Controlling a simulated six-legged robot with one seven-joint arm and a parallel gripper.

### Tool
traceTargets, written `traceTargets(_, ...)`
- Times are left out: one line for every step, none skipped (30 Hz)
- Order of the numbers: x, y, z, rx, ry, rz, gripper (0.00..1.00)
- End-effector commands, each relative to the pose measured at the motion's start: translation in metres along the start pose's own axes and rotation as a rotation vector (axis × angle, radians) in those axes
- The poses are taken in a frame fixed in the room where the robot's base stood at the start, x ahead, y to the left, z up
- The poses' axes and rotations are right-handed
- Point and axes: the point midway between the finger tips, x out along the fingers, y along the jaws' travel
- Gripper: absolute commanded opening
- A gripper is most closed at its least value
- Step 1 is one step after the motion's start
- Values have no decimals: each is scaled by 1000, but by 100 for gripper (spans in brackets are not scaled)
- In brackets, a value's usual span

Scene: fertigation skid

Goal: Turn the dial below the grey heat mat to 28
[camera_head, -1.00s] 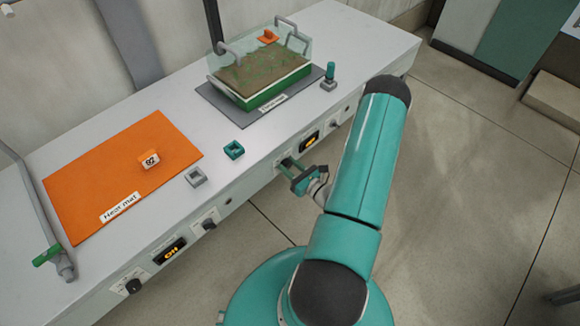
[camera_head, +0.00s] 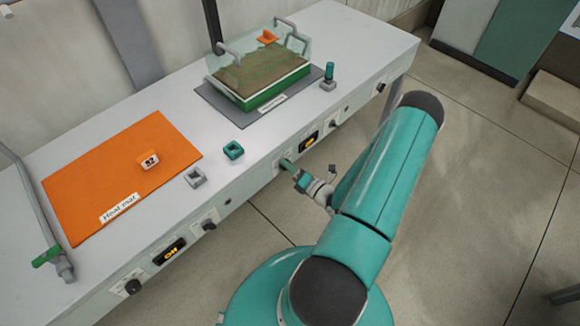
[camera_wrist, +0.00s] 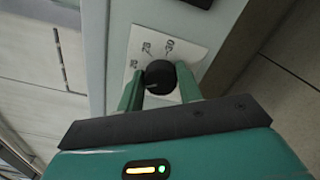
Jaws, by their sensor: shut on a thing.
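The grey heat mat (camera_head: 208,94) lies on the bench under a green-and-white tray of soil. The dial below it is a black round knob (camera_wrist: 160,77) on a white scale label (camera_wrist: 190,53) on the bench front. Numbers 28 and 30 read on the label, with another partly hidden at the left. The knob's pointer is not clear. My gripper (camera_wrist: 160,92) is shut on the knob, one green finger on each side. In the head view my gripper (camera_head: 287,164) is at the bench front and hides the knob.
A lit orange display (camera_head: 308,141) is right of my gripper. An orange heat mat (camera_head: 90,185) is at the left, with its own display (camera_head: 170,251) and black knobs below. Small square holders stand on the bench top.

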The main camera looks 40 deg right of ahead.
Motion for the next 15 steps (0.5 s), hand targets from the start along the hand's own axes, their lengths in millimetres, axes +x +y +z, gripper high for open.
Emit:
traceTargets(-2, -1, 0, 44, -2, -3, 13)
traceTargets(-2, -1, 0, 73, -2, -3, 13)
traceTargets(-2, -1, 0, 111, -2, -2, 13)
traceTargets(-2, -1, 0, 139, -1, -2, 13)
traceTargets(-2, -1, 0, 168, 0, -2, 13)
traceTargets(-2, -2, 0, 206, 0, -2, 13)
traceTargets(-2, -2, 0, 234, -1, -3, 13)
traceTargets(-2, -2, 0, 263, -1, -3, 13)
traceTargets(-2, -2, 0, 301, -2, -3, 13)
traceTargets(-2, -2, 0, 329, -2, -3, 13)
traceTargets(-2, -2, 0, 358, -1, -3, 13)
traceTargets(-2, -2, -1, 396, -1, -3, 13)
traceTargets(-2, -2, -1, 424, -1, -3, 13)
traceTargets(-2, -2, -1, 452, -1, -2, 13)
traceTargets(-2, -3, -1, 491, -1, -2, 13)
